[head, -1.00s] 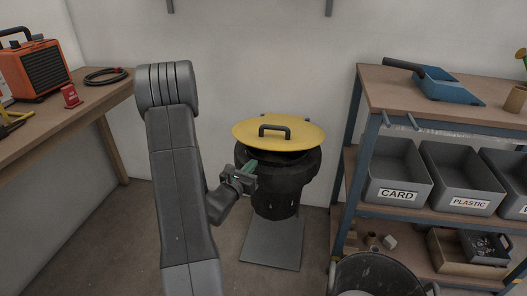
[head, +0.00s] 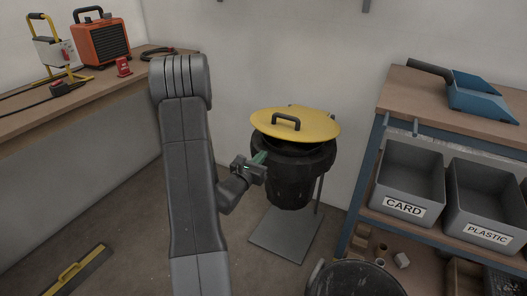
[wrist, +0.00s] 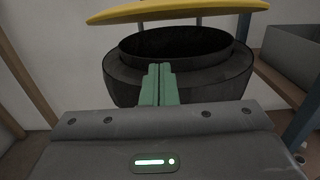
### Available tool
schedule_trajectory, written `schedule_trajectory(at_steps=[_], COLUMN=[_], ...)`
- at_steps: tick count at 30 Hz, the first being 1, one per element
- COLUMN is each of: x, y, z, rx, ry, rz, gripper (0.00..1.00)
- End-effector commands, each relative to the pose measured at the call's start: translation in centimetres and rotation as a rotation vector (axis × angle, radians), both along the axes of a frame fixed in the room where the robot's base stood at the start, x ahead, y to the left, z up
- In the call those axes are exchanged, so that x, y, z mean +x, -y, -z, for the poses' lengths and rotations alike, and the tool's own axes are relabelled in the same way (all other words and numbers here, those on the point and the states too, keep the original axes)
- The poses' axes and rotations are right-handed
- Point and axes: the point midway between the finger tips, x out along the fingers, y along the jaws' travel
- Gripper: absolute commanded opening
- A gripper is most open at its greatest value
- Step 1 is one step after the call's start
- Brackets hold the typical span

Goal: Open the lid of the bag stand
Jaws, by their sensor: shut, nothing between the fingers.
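The bag stand (head: 292,186) holds a black bag over a ring and has a grey base plate. Its yellow lid (head: 322,129) with a dark handle (head: 286,122) sits above the ring, with a gap under the lid's near edge. In the wrist view the lid (wrist: 180,11) crosses the top, and the dark open mouth of the bag (wrist: 180,46) shows below it. My gripper (head: 262,158) is at the front left of the ring, below the lid's edge. Its green fingers (wrist: 159,84) are shut together and empty, pointing at the ring. Whether they touch it I cannot tell.
A workbench (head: 60,94) with an orange heater (head: 101,42) stands at the left. A shelf (head: 440,105) with grey bins (head: 408,182) stands close on the right. A dark round bin (head: 355,280) is at the front.

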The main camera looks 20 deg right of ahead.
Motion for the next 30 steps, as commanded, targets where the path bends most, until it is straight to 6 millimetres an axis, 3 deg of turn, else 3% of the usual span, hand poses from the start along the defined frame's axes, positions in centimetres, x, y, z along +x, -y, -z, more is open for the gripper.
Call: schedule_trajectory(at_steps=[12, 18, 30], x=[5.5, 5.7, 5.8], y=[6.6, 6.8, 6.9], z=[-0.6, -3.4, -4.2], rx=[-0.002, -0.001, -0.002], ry=[0.003, 0.002, 0.001], rz=[0.002, 0.000, -0.001], gripper=[0.00, 0.00, 0.00])
